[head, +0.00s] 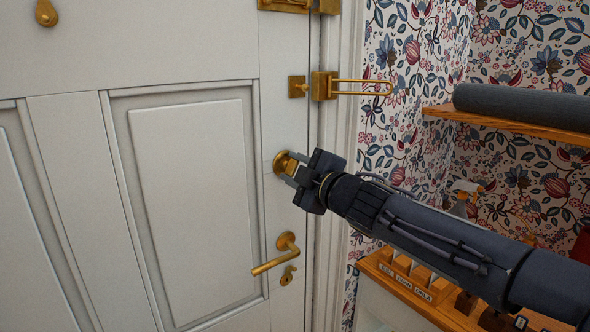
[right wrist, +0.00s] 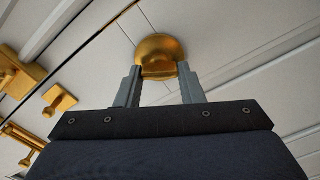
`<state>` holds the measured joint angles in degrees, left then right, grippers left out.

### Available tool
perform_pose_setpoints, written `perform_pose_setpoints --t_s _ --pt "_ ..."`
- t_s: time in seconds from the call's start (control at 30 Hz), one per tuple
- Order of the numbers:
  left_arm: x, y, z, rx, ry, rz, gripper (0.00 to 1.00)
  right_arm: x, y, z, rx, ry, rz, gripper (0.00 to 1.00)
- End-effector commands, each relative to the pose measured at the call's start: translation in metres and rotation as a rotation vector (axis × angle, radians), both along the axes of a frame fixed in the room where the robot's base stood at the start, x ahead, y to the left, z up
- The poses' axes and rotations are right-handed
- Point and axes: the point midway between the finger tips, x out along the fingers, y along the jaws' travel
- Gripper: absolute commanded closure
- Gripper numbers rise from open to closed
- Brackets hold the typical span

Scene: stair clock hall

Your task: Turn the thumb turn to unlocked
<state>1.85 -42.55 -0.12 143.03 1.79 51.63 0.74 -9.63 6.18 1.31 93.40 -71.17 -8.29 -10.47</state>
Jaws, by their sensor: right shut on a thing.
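The brass thumb turn (head: 283,162) sits on the white door near its right edge, above the lever handle. My right gripper (head: 293,173) reaches it from the right and is shut on it. In the right wrist view, the thumb turn's round brass plate (right wrist: 161,50) shows beyond my right gripper's two grey fingers (right wrist: 160,82), which stand on either side of the turn piece. The fingers partly hide the turn piece in the head view, and I cannot tell its lock state. My left gripper is not in view.
A brass lever handle (head: 275,258) with a keyhole plate (head: 288,275) is below the thumb turn. A brass swing bar guard (head: 350,87) juts right above it. At right are a wooden shelf (head: 510,130) with a dark roll (head: 525,106) and a lower wooden rack (head: 410,287).

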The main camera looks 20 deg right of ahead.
Motion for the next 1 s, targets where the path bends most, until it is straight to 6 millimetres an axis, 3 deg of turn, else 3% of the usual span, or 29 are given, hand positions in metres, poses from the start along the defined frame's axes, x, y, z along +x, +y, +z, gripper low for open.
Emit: perform_pose_setpoints --t_s 0.5,1.0 --pt "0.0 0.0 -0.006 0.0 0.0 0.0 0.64 0.0 -0.002 0.0003 -0.374 -0.139 -0.004 0.88" --pt "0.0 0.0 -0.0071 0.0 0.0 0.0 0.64 0.0 -0.0027 0.002 -0.483 -0.181 -0.007 0.88"
